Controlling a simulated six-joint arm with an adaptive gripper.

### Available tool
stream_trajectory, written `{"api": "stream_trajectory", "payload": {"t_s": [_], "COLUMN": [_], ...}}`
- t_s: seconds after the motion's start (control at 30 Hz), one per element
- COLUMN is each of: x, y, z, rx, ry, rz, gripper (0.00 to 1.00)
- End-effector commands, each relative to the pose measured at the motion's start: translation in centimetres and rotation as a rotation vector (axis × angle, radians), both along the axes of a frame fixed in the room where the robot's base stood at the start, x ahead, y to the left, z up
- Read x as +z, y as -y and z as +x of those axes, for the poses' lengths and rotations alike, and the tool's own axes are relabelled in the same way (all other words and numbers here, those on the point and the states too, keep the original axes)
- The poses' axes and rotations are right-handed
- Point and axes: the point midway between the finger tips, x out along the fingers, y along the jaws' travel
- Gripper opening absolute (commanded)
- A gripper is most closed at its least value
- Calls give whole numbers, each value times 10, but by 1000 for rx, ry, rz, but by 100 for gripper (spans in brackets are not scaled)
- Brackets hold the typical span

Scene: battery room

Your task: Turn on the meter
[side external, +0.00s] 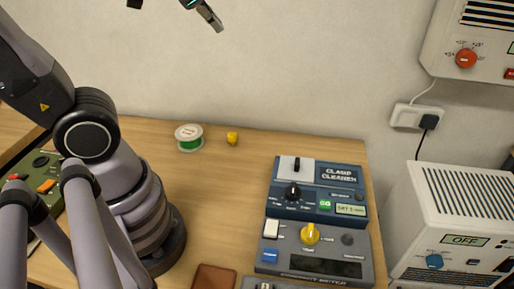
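A grey device (350,242) with small, hard-to-read lettering on its front edge sits on the right part of the table; it appears to be the meter. Its display (325,265) is dark and shows no reading. My gripper (210,16) is only partly in view at the top edge, high above the table and well away from the device. Its opening cannot be made out.
A blue clamp cleaner (281,211) with a lit display stands directly behind the meter. A green-and-white spool (189,138) and small yellow object (232,138) lie near the wall. A brown item (214,277) lies at the front. A white unit reading OFF (465,240) stands at right.

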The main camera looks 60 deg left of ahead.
Motion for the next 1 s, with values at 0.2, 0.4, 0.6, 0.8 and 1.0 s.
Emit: {"api": "stream_trajectory", "payload": {"t_s": [0.2,0.4,0.6,0.8,1.0], "x": [-10,-47,-109,-177,-220], "y": [40,105,169,203,201], "z": [70,104,97,56,16], "rx": [-351,-753,-1181,-1580,-1840], "ry": [46,16,-120,-363,-601], "rz": [207,304,333,330,337], "gripper": [0,0,0,0,0]}}
